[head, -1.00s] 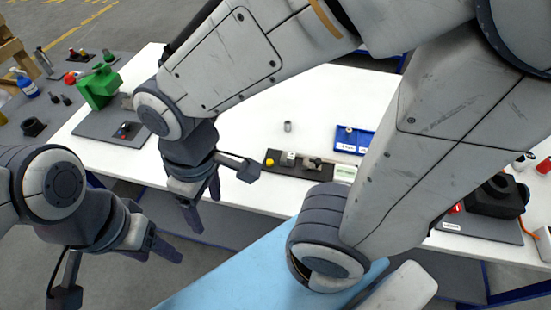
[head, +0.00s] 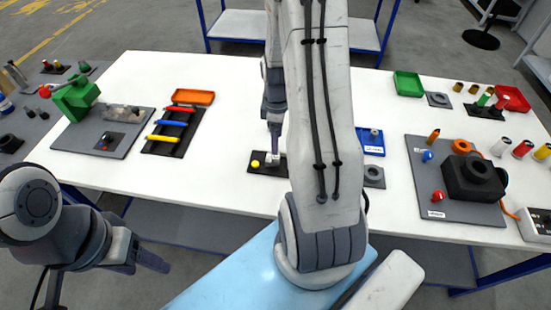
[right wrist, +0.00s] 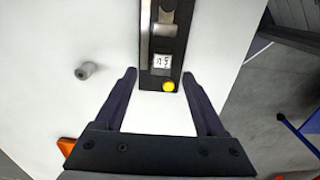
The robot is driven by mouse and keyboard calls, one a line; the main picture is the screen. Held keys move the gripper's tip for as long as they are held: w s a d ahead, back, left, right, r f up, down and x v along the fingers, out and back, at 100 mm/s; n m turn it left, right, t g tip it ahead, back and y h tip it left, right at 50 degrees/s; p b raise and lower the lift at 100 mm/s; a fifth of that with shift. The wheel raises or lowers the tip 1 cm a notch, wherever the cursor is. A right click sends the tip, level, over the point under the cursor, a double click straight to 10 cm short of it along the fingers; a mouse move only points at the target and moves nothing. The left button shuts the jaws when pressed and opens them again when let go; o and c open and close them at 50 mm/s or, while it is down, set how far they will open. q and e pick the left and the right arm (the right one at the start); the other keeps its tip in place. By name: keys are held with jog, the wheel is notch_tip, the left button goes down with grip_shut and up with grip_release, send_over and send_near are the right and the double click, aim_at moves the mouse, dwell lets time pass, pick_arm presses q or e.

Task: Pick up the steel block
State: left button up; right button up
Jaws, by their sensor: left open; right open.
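A black tray (head: 254,170) lies near the table's front edge, below my right gripper (head: 274,152). In the right wrist view the tray (right wrist: 181,42) holds a yellow ball (right wrist: 168,86), a white block with dark marks (right wrist: 162,62) and grey metal pieces (right wrist: 163,30); which one is the steel block I cannot tell for sure. A mottled grey block (head: 122,113) also lies on the grey mat at left. My right gripper (right wrist: 158,78) is open, its fingertips either side of the tray's yellow-ball end, holding nothing. My left gripper (head: 150,262) is open, low left, off the table.
A grey cylinder (right wrist: 88,70) stands left of the tray in the wrist view. In the head view, a green machine (head: 75,98), a rack of coloured rods (head: 172,130) and an orange tray (head: 192,97) are left; a blue bin (head: 372,150) and black fixture (head: 473,178) are right.

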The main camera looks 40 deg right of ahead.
aim_at(276, 160)
jog(key=shift+f, duration=0.95)
jog(key=shift+s+a+f+p, duration=0.15)
jog(key=shift+f+p, duration=0.2)
jog(key=shift+f, duration=0.2)
notch_tip(276, 160, down, 3)
jog(key=shift+f+p, duration=0.2)
jog(key=shift+p, duration=0.3)
jog(key=shift+f, duration=0.45)
grip_shut()
